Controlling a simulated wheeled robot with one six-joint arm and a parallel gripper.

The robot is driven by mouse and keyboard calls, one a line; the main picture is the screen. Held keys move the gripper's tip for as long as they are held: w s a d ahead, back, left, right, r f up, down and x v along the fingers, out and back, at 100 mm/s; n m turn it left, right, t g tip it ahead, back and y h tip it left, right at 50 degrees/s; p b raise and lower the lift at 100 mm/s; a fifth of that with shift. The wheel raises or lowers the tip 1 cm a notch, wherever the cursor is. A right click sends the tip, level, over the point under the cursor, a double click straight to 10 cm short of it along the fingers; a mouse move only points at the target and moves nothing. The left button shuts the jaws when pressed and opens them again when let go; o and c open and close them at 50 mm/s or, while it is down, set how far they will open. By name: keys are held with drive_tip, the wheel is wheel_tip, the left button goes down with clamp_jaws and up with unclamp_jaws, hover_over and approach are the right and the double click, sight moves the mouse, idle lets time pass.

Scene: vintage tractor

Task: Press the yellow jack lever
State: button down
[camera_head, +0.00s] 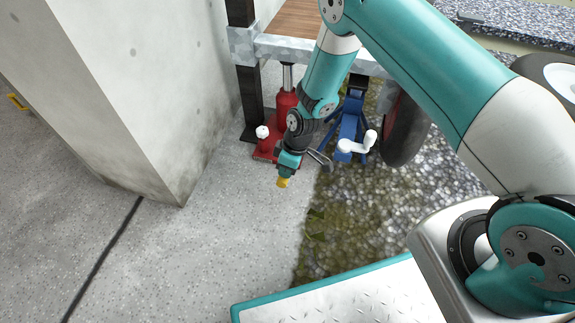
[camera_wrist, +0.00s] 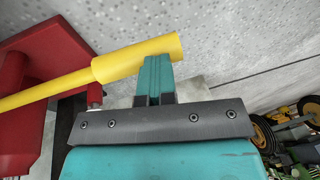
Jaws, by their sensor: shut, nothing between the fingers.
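The yellow jack lever (camera_wrist: 130,60) runs from the left edge to the upper middle of the wrist view, with a thicker sleeve at its free end. In the head view only its yellow tip (camera_head: 283,182) shows, just below my gripper (camera_head: 289,161), which hides the rest. The red jack (camera_head: 287,103) stands under the wooden-topped platform; its red body (camera_wrist: 22,95) fills the left of the wrist view. My gripper (camera_wrist: 156,62) is shut and empty, with its fingertips at the lever's sleeve near the free end. I cannot tell whether they touch.
A concrete pillar (camera_head: 150,90) rises at the left. The concrete floor (camera_head: 200,250) in front is clear.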

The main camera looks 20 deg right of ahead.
drive_tip(key=shift+s+a+f, duration=0.25)
drive_tip(key=shift+s+f, duration=0.05)
drive_tip(key=shift+f, duration=0.15)
drive_tip(key=shift+r+p, duration=0.55)
drive_tip(key=shift+r, duration=0.05)
drive_tip(key=s+a+p+v, duration=0.1)
drive_tip(key=p+v, duration=0.8)
drive_tip(key=v, duration=0.4)
drive_tip(key=shift+s+d+r, duration=0.15)
drive_tip(key=shift+s+r, duration=0.15)
drive_tip(key=shift+r, duration=0.15)
